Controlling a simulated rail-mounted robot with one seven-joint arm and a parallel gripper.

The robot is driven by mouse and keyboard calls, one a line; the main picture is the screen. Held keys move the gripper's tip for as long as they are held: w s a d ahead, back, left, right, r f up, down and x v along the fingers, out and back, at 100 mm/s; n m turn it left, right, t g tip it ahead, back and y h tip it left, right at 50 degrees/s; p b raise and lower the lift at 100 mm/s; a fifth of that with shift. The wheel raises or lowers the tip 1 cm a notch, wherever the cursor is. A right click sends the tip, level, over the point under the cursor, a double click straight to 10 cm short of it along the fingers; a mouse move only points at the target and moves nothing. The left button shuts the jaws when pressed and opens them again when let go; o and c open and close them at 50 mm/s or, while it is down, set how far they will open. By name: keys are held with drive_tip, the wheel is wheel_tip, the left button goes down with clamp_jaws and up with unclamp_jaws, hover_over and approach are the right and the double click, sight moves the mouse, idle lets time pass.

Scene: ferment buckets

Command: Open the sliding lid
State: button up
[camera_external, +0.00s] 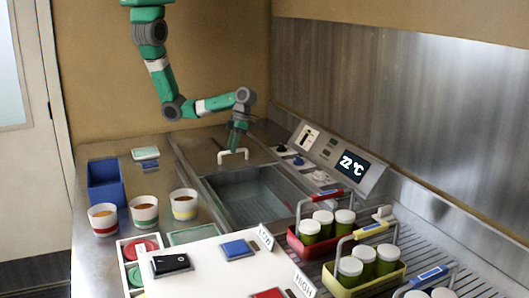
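A steel basin (226,212) is let into the counter, and its inside is visible. A white bar handle (232,155) stands at the far end of the basin, on a flat steel surface that looks like the sliding lid (207,155). The lid's edges are hard to make out. My gripper (234,148) points down at the handle, at or just behind it. The fingers are small and partly hidden, so I cannot tell whether they touch or grip the handle.
Three striped cups (144,212) and a blue bin (106,184) stand at the left. A control panel (330,160) reading 22 °C is behind the basin at right. A red caddy (318,250) and a yellow caddy (365,284) hold jars. A white board (215,272) lies in front.

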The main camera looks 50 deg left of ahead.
drive_tip(key=v, duration=0.7)
drive_tip(key=shift+r, duration=0.35)
drive_tip(key=shift+w, duration=0.1)
